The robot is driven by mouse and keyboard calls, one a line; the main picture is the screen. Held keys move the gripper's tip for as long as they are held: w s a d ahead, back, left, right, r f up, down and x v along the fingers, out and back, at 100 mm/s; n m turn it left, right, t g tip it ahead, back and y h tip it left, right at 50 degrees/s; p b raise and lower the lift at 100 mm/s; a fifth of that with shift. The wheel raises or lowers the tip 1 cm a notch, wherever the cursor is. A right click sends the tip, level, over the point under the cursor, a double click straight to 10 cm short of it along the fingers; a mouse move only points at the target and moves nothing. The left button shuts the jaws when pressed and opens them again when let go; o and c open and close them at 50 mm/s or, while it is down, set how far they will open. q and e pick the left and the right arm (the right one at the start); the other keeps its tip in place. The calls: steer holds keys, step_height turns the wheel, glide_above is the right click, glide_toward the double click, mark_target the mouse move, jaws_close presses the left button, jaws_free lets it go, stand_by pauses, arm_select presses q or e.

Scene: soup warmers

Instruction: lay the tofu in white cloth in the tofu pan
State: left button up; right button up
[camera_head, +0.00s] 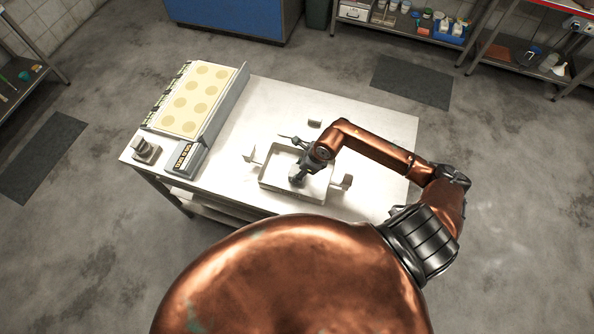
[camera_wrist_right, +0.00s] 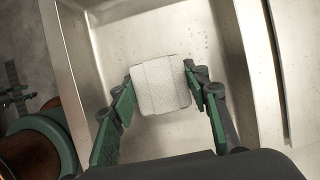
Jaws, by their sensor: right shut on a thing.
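The tofu in white cloth (camera_wrist_right: 160,86) is a pale block with a seam across its wrap. In the right wrist view it sits between the two green fingers of my right gripper (camera_wrist_right: 158,90), which is shut on it. The tofu pan (camera_head: 268,183) is a shallow rectangular metal pan on the table. In the head view my right gripper (camera_head: 298,176) reaches down over the pan's inside. The pan's floor (camera_wrist_right: 190,33) shows around the block in the right wrist view. I cannot tell whether the block touches the floor.
The pan stands on a pale table (camera_head: 380,130). A tray with round marks (camera_head: 195,98) and a control box (camera_head: 187,158) are at the table's left. Small blocks stand around the pan, one at its right (camera_head: 346,181). The table's back right is clear.

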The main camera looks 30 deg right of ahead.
steer(key=o, duration=0.8)
steer(key=shift+f, duration=0.1)
steer(key=o, duration=0.4)
steer(key=shift+r, duration=0.25)
steer(key=b+v, duration=0.1)
steer(key=v, duration=1)
steer(key=shift+s+d+r, duration=0.15)
steer(key=shift+d+r, duration=0.05)
steer(key=shift+r, duration=0.15)
